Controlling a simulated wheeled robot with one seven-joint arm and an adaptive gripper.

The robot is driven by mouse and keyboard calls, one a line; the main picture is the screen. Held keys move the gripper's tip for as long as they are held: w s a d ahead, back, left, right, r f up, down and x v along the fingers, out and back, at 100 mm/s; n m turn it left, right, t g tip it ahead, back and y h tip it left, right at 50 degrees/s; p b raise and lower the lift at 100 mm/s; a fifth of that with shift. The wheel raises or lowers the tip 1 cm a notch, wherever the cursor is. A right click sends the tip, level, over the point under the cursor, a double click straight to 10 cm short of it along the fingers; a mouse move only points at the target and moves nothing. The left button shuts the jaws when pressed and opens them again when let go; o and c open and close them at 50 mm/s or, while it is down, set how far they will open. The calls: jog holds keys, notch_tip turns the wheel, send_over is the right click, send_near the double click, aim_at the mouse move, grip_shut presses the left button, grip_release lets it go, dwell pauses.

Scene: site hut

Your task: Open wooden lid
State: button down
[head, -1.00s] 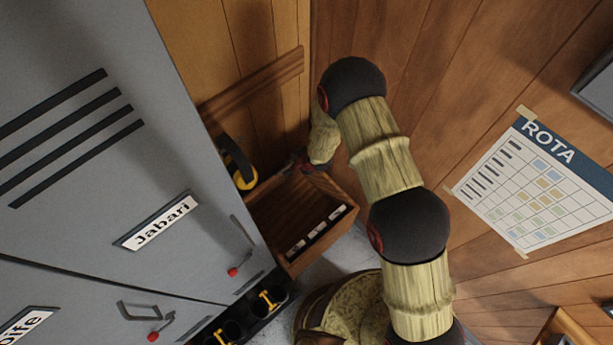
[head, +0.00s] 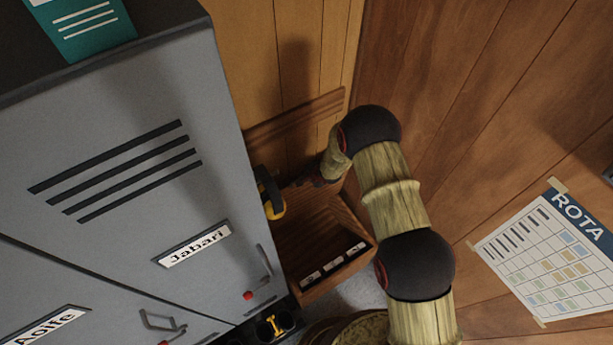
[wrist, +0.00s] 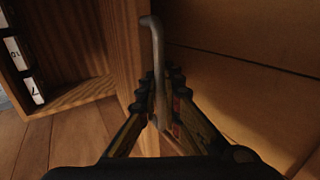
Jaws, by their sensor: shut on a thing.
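An open wooden box (head: 303,240) with a row of white labels stands in the corner beside the lockers. Part of its wooden side and labels show at left in the wrist view (wrist: 127,50). My gripper (head: 318,180) is at the far end of the box, near the wall. In the wrist view my gripper (wrist: 162,85) is shut on a grey bent metal handle (wrist: 155,45), which stands along the wooden edge. My arm hides part of the box's right side. I cannot tell which panel is the lid.
Grey lockers (head: 120,210) stand close on the left, with yellow ear defenders (head: 271,195) beside the box. A wooden rail (head: 295,115) runs along the back wall. The right wall carries a rota sheet (head: 550,260). A dark rack (head: 272,328) sits below the lockers.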

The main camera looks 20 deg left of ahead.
jog(key=c, duration=2.2)
grip_release()
jog(key=shift+c, duration=0.2)
jog(key=shift+d+r, duration=0.1)
jog(key=v, duration=1.1)
jog(key=shift+s+d+r, duration=0.2)
jog(key=shift+r, duration=0.1)
